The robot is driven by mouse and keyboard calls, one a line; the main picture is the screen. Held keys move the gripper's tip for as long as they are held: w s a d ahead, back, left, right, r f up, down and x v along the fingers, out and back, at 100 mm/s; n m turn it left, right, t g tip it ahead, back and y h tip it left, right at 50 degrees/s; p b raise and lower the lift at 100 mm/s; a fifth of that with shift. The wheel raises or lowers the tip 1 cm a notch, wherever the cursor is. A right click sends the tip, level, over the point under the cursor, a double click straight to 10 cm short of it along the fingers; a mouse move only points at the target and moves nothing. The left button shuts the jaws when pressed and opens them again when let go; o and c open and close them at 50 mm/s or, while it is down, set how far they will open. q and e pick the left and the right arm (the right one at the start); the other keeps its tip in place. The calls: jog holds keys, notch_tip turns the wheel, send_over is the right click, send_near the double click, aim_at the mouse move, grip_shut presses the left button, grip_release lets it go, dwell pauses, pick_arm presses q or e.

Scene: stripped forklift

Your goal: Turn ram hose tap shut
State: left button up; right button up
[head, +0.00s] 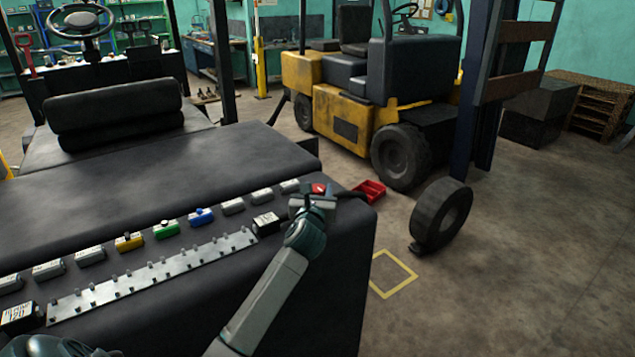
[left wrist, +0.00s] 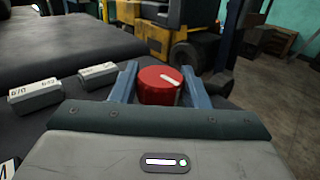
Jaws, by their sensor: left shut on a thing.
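The ram hose tap is a round red knob (head: 319,188) with a white pointer mark, at the right end of the dark forklift body's top. It also shows in the left wrist view (left wrist: 158,87), where the white mark runs from near its middle toward the lower right. My left gripper (head: 316,193) is at the tap. Its two blue-grey fingers stand on either side of the knob in the left wrist view (left wrist: 157,84) and are shut on it. The tap's lower part is hidden behind my gripper. My right gripper is not in view.
A row of small blocks, with yellow, green and blue (head: 201,217) ones, lies left of the tap beside a pale metal strip (head: 150,277). A red tray (head: 370,191) is just beyond the tap. A tyre (head: 441,215) and a yellow forklift (head: 345,120) stand on the floor beyond.

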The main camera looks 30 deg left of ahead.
pick_arm(q)
jog(key=shift+r+m+h+p, duration=0.1)
jog(key=shift+m+h+p, duration=0.3)
jog(key=shift+h, duration=0.1)
jog(key=o, duration=0.9)
jog(key=shift+o, duration=0.2)
jog(key=b+v, duration=0.1)
jog(key=v, duration=0.2)
jog(key=b+v, duration=0.1)
jog(key=v, duration=0.2)
jog(key=b+v, duration=0.1)
jog(key=v, duration=0.3)
jog(key=shift+s+a+f+b, duration=0.1)
jog(key=shift+f+b, duration=0.3)
jog(key=shift+s+r, duration=0.1)
jog(key=shift+s, duration=0.2)
